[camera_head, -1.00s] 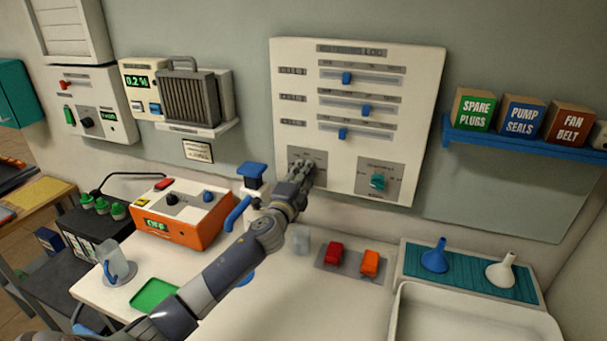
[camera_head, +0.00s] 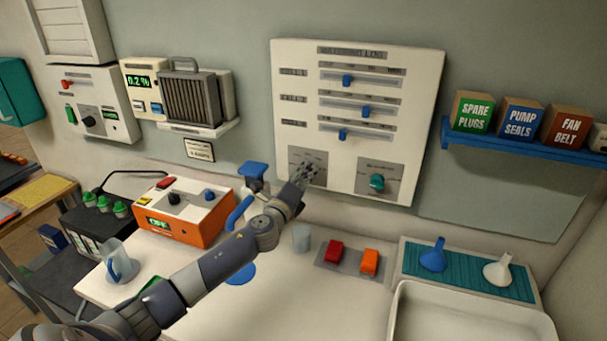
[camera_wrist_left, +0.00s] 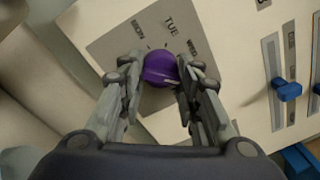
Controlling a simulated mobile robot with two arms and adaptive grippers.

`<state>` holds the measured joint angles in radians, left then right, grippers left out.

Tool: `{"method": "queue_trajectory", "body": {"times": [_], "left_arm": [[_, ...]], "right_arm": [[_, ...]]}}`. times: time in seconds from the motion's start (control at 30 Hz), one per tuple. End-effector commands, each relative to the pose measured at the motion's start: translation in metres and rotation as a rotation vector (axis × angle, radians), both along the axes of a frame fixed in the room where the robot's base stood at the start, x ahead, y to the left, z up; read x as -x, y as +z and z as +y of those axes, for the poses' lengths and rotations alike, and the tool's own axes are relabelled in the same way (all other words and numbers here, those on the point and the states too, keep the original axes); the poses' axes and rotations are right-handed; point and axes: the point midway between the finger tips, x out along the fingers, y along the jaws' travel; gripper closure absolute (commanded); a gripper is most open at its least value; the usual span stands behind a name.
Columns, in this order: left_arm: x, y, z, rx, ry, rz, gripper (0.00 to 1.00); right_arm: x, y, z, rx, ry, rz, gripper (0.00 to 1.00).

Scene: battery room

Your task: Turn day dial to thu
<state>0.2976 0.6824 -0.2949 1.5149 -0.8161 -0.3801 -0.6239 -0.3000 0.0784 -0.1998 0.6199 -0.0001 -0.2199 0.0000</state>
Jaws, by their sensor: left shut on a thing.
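The day dial is a purple knob (camera_wrist_left: 160,68) on a grey plate (camera_wrist_left: 117,47) of the white wall board (camera_head: 298,105). My left gripper (camera_head: 308,174) reaches up to the lower left plate of the board and hides the knob in the head view. In the left wrist view its fingers (camera_wrist_left: 158,80) are shut on the knob, one on each side. I cannot tell which day the knob points to. My right gripper is not in view.
Beside the dial is a teal knob (camera_head: 377,182) on its own plate. Blue sliders (camera_head: 366,111) sit above. An orange device (camera_head: 187,217), a cup (camera_head: 302,238) and red and orange switches (camera_head: 334,251) stand on the bench below.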

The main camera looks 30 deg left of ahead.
Motion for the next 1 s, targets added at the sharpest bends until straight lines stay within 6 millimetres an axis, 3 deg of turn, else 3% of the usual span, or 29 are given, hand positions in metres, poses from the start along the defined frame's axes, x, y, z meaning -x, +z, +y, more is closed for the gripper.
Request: {"method": "queue_trajectory", "body": {"times": [0.5, 0.53, 0.6, 1.0], "left_arm": [[0.0000, 0.0001, 0.0005, -0.018, 0.001, 0.004, 0.93], [0.0000, 0.0001, 0.0005, -0.018, 0.001, 0.004, 0.64], [0.0000, 0.0001, 0.0005, -0.017, 0.001, 0.004, 0.48], [0.0022, -0.0004, -0.0002, -0.018, 0.000, 0.004, 0.48]], "right_arm": [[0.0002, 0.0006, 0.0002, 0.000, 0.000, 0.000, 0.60], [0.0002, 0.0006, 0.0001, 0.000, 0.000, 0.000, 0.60], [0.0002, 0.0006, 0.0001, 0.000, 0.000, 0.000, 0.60], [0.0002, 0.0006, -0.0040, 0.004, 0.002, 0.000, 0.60]]}}
